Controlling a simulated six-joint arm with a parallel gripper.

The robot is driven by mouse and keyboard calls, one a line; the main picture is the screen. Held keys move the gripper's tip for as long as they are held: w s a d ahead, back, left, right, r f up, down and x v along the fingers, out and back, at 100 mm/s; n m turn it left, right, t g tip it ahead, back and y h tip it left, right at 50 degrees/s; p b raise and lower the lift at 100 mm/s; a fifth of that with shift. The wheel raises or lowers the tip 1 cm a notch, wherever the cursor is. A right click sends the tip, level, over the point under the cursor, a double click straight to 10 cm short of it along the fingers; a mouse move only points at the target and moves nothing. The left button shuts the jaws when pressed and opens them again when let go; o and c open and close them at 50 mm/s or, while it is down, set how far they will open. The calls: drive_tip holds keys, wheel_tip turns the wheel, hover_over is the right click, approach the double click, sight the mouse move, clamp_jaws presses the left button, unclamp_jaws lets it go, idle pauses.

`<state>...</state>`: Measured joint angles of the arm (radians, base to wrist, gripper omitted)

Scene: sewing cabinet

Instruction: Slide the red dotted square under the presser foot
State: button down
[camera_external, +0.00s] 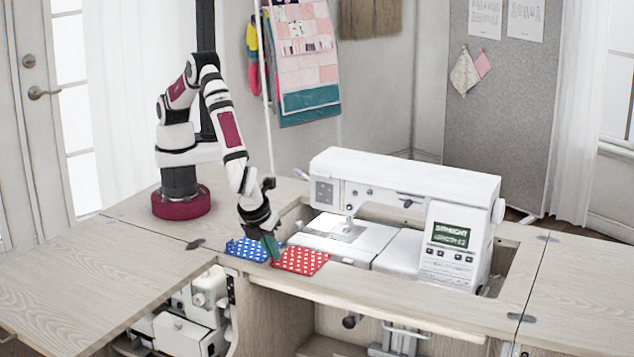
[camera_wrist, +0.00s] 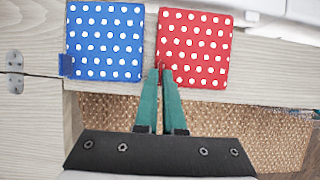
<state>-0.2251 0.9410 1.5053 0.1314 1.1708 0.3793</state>
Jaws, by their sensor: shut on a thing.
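The red square with white dots (camera_external: 303,262) lies flat at the cabinet's front edge, left of and in front of the sewing machine's bed. In the wrist view the red square (camera_wrist: 195,48) is at the upper middle. My gripper (camera_external: 274,258) reaches down to its left edge. In the wrist view my gripper (camera_wrist: 161,72) has its teal fingers closed together at the red square's lower left corner; the small part between the tips is mostly hidden. The presser foot (camera_external: 348,224) is under the machine's head, to the right of and behind the red square.
A blue dotted square (camera_external: 245,250) with a small side tab lies just left of the red one; it also shows in the wrist view (camera_wrist: 104,42). The white sewing machine (camera_external: 400,184) fills the cabinet opening. Its bed (camera_external: 376,238) looks clear in front of the foot.

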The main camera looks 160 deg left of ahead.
drive_tip(key=shift+r, duration=2.5)
drive_tip(key=s+a, duration=0.1)
drive_tip(key=s, duration=0.1)
drive_tip(key=s+a, duration=0.3)
drive_tip(key=s, duration=0.1)
drive_tip(key=shift+s+a+f, duration=0.3)
drive_tip(key=shift+s+a, duration=0.05)
drive_tip(key=shift+a, duration=0.05)
drive_tip(key=shift+s+a+f, duration=0.5)
drive_tip(key=shift+f, duration=0.25)
drive_tip(key=shift+s+a+f, duration=0.45)
drive_tip(key=shift+f, duration=0.25)
drive_tip(key=shift+s+a+f, duration=0.15)
drive_tip(key=shift+a+f, duration=0.05)
drive_tip(key=shift+f, duration=0.05)
drive_tip(key=shift+f, duration=0.3)
